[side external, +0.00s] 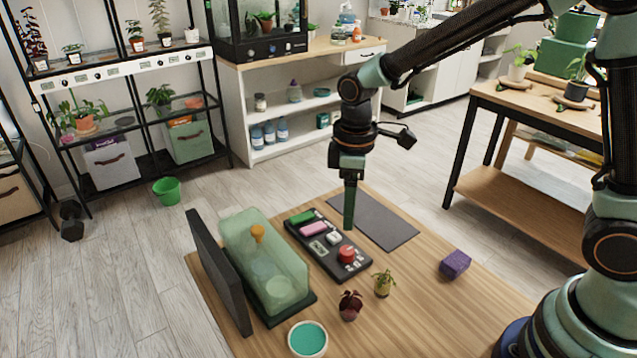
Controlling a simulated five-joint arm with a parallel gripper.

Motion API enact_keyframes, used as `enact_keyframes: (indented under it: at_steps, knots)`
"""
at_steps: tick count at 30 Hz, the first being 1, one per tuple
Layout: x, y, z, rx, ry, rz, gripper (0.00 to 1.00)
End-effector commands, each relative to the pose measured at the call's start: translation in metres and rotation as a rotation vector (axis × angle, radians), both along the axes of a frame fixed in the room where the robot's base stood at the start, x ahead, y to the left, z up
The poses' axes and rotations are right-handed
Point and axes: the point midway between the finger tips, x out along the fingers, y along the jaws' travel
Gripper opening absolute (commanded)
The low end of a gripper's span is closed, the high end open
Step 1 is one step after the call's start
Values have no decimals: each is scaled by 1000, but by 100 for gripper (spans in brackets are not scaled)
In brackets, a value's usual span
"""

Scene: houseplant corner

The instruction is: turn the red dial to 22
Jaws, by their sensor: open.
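The red dial (346,254) sits at the near right end of a black control panel (322,259) on the wooden table. The panel also carries a green piece, a pink piece and small pale pieces. The dial's marks are too small to read. My gripper (348,226) points straight down, beyond the dial in the picture and apart from it. I take it as open and empty, though its fingers overlap from this side and the gap between them does not show.
A green clear-walled case (264,259) and an upright dark board (218,270) stand left of the panel. Two small plants (350,304) (383,283) and a teal-topped bowl (307,338) stand in front. A purple block (455,264) lies right. A grey mat (371,220) lies behind.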

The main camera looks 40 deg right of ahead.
Motion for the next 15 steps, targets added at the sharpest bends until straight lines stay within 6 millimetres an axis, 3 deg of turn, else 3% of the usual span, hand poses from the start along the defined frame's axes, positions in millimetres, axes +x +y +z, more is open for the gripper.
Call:
enact_keyframes:
  at_steps: [9,15]
  knots:
    - [-2,-1,-62,-1,6,-2,69]
    - [-1,-1,-91,-1,4,-3,69]
